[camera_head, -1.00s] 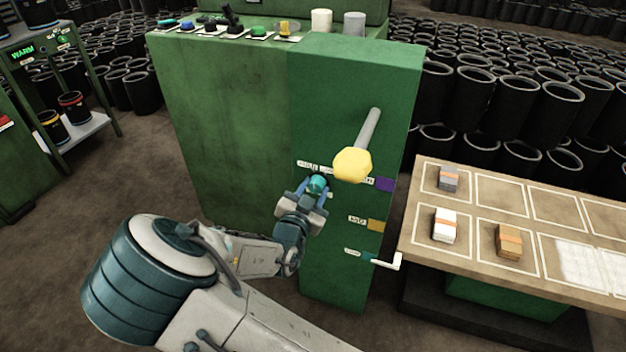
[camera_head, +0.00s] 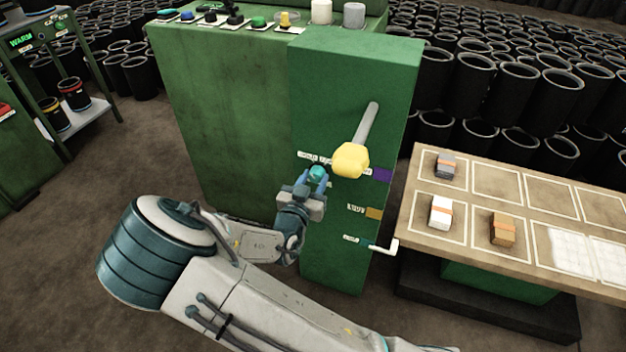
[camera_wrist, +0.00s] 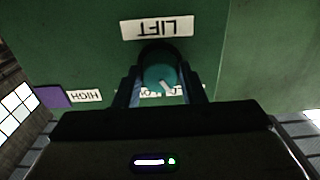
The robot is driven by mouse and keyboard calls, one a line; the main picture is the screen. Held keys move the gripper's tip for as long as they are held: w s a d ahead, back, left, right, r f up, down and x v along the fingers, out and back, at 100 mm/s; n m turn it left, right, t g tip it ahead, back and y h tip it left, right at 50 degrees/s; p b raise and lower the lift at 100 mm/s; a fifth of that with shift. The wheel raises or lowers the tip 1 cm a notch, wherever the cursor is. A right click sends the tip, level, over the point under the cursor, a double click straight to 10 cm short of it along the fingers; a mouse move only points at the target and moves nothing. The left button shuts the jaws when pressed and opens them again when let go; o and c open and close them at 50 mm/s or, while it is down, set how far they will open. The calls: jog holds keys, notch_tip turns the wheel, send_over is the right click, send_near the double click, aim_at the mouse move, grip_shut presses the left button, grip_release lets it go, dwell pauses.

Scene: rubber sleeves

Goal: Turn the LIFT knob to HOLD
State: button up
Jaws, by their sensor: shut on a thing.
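The LIFT knob (camera_head: 317,171) is a round teal knob on the front of the green cabinet. It also shows in the wrist view (camera_wrist: 161,70), with a white pointer mark at its lower edge, slanting down and right. My gripper (camera_head: 314,178) is shut on the knob, one finger on each side; the wrist view shows both fingers (camera_wrist: 165,85) against it. The LIFT label (camera_wrist: 157,27) appears upside down above the knob. Another white label below the knob is mostly hidden by the knob and fingers, so I cannot read it.
A yellow-ended lever (camera_head: 351,160) sticks out just right of my gripper. A purple tag (camera_head: 382,174), an orange tag (camera_head: 374,213) and a white hook-like handle (camera_head: 385,247) are on the cabinet. A table (camera_head: 420,232) with small banded blocks stands at right.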

jog(key=o, duration=1)
jog(key=p+v, duration=0.2)
jog(key=v, duration=1.2)
jog(key=shift+w, duration=0.1)
